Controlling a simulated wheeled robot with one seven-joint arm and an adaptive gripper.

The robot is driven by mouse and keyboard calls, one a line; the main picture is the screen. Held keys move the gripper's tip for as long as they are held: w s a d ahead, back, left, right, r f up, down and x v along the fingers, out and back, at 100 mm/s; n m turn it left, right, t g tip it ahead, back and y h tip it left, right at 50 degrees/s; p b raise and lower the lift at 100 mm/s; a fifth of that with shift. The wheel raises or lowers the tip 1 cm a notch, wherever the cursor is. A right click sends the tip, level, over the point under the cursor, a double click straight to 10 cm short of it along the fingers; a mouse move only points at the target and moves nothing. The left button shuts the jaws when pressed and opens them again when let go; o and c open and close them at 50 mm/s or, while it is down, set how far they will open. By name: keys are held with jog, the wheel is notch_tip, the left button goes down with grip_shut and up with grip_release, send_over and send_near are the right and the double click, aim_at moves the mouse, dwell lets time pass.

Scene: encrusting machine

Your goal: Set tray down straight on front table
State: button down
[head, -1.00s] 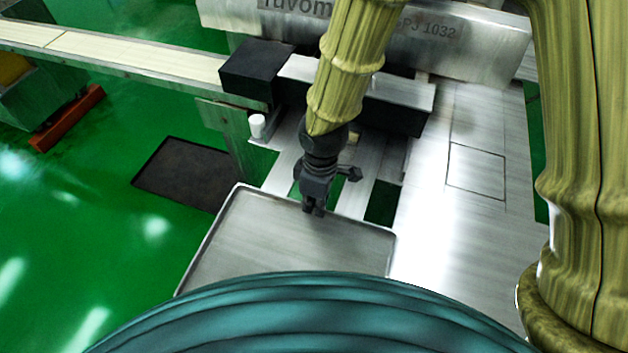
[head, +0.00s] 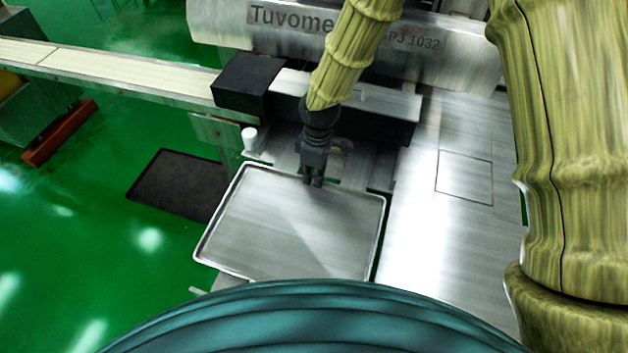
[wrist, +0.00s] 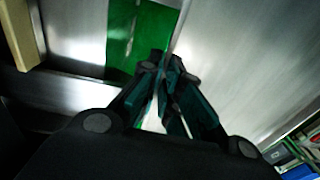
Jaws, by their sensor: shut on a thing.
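The tray (head: 290,235) is a flat grey metal sheet with a thin raised rim. In the head view it lies in the lower middle, in front of the machine, and looks roughly level. My gripper (head: 313,183) is shut on the tray's far rim, near the middle of that side. In the wrist view my gripper (wrist: 170,75) has its fingers close together at the tray's edge, with the tray surface (wrist: 245,60) at the right. The front table is mostly hidden, and I cannot tell whether the tray touches it.
The machine (head: 440,60) stands behind the tray, with a black block (head: 245,80) and a conveyor (head: 110,65) at the left. A bare metal surface (head: 440,240) lies to the right. A dark tray (head: 178,183) lies lower left on the green floor (head: 110,260).

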jog(key=shift+f+p, duration=0.35)
jog(key=shift+f, duration=1.05)
jog(key=c, duration=1.6)
grip_release()
jog(key=shift+c, duration=0.2)
notch_tip(320, 180, up, 12)
jog(key=b, duration=0.2)
jog(key=shift+w+d, duration=0.3)
